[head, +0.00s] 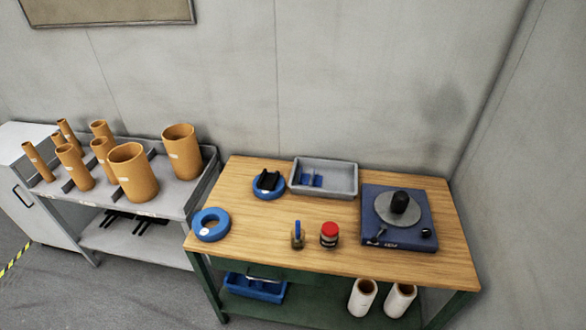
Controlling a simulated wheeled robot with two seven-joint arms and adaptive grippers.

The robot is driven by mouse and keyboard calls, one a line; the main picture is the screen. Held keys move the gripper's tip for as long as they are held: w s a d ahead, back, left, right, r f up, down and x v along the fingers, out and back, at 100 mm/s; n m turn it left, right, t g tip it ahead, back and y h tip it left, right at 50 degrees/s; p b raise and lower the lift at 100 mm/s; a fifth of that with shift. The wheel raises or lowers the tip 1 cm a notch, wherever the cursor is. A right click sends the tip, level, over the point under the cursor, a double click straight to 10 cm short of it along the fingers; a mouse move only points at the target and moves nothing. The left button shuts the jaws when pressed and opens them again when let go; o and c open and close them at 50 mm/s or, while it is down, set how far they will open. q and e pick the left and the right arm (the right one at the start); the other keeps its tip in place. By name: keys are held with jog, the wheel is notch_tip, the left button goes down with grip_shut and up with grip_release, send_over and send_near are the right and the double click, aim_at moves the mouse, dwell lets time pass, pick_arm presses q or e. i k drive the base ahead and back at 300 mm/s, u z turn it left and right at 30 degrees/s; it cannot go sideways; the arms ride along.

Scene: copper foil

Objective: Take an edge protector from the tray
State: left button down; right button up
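A grey tray (345,193) stands at the back of the wooden workbench (285,213), near the wall. Small blue pieces (311,180) lie in its left part; they may be the edge protectors, but they are too small to tell how many there are. The right part of the tray looks empty. Neither of my grippers is in the head view.
A blue ring (212,231) lies at the bench's left; a black object (268,179) sits on another blue ring. A red-lidded jar (329,240) and small bottle (297,241) stand in front. A blue turntable device (376,231) fills the right. Orange tubes (133,173) stand left.

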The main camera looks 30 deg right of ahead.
aim_at(303, 178)
jog(key=i, duration=1.5)
jog(key=z, duration=0.1)
